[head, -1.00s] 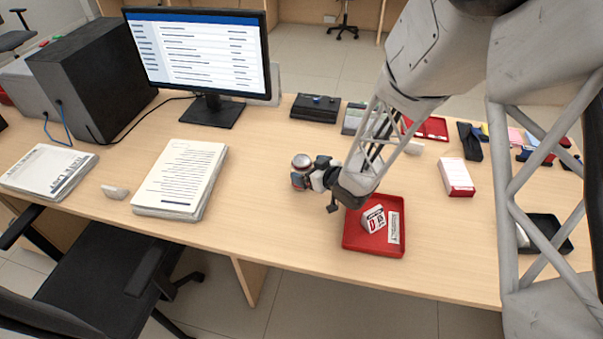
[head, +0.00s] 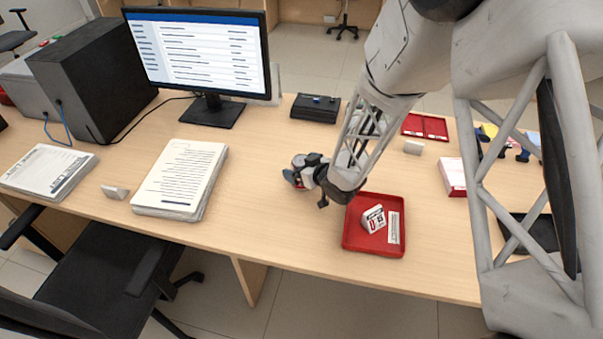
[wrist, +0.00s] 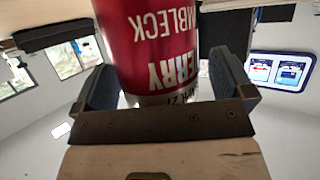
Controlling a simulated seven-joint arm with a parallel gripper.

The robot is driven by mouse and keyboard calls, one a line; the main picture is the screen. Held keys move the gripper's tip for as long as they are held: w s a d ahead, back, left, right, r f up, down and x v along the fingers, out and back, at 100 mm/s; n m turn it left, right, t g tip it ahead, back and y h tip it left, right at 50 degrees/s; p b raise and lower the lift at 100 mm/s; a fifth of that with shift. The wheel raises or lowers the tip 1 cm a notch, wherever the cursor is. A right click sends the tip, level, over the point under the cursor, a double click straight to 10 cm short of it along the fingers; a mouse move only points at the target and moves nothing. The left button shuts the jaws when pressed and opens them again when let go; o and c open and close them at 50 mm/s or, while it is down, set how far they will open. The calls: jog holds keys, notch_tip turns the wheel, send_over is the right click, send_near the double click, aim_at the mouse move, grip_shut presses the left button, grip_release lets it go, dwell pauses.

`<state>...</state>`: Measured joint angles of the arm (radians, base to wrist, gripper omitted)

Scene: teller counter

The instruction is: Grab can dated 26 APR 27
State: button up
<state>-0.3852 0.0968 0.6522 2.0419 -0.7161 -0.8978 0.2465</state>
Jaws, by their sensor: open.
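A red can (wrist: 160,45) with white lettering fills the middle of the wrist view, its print upside down. Small date print near its rim seems to end in 27; the rest is hidden by my gripper. My gripper (wrist: 163,82) is open, with one finger on each side of the can. Whether the fingers touch it cannot be told. In the head view my gripper (head: 306,170) covers most of the can, and only a little red shows beside it.
A paper stack (head: 180,180), monitor (head: 197,50) and black box (head: 315,107) stand around. The desk between paper stack and gripper is clear.

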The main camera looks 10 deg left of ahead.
aim_at(297, 157)
jog(key=c, duration=1.2)
jog(key=shift+r, duration=0.15)
jog(key=shift+r, duration=1.7)
jog(key=s+d, duration=0.2)
jog(key=s, duration=0.2)
jog(key=s+d+r, duration=0.1)
jog(key=s+d, duration=0.2)
jog(key=s, duration=0.2)
jog(key=s+d, duration=0.2)
jog(key=s, duration=0.3)
jog(key=shift+d+r, duration=0.2)
jog(key=shift+d, duration=0.15)
